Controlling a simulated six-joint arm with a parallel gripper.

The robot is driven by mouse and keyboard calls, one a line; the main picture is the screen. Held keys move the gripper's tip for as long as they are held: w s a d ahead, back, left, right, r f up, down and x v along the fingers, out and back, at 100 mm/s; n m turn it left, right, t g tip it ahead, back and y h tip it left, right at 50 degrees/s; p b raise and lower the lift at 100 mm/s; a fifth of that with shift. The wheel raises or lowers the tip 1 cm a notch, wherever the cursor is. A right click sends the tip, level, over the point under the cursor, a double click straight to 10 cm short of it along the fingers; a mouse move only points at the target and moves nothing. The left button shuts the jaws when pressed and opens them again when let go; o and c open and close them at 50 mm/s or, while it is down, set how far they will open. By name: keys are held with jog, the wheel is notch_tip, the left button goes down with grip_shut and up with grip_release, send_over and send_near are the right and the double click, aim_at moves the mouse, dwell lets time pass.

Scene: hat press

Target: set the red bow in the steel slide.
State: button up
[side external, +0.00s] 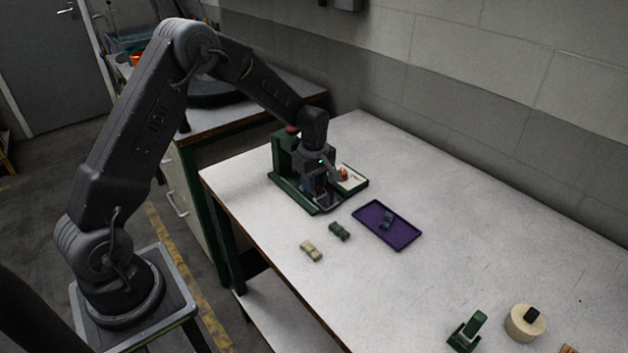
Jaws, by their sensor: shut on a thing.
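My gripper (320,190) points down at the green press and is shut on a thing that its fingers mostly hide. A small reddish patch shows by the fingers, which fits the red bow, but it is too small to make out its shape. The steel slide (329,204) is a grey strip at the front of the press base, just below the fingertips. I cannot tell whether the held thing touches it. The green press (284,158) stands at the table's back left. An orange-red piece (344,174) sits on a cream pad (354,180) right of my gripper.
A dark green bow (339,231) and a cream bow (311,251) lie in front of the press. A purple tray (372,235) holds a dark blue bow (386,221). A green stand (467,333) and a cream round block (525,322) are at front right.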

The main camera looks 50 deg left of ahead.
jog(key=shift+f, duration=0.2)
dwell(0.4)
jog(key=o, duration=1)
jog(key=shift+r, duration=0.1)
notch_tip(320, 180, up, 13)
jog(key=s+d+r+m+t, duration=0.2)
jog(key=s+d+r+m, duration=0.55)
jog(key=s+r, duration=0.3)
jog(key=s+d+m+t, duration=0.1)
jog(key=s+m, duration=0.2)
jog(key=s, duration=0.2)
jog(key=s+d+m+t, duration=0.1)
jog(key=s+m, duration=0.3)
jog(key=s, duration=0.1)
jog(key=s+d+m+t, duration=0.1)
jog(key=s+d+m, duration=0.1)
jog(key=s, duration=0.4)
jog(key=shift+s+f+m+t, duration=0.1)
jog(key=shift+f+m+t, duration=0.15)
jog(key=shift+m, duration=0.5)
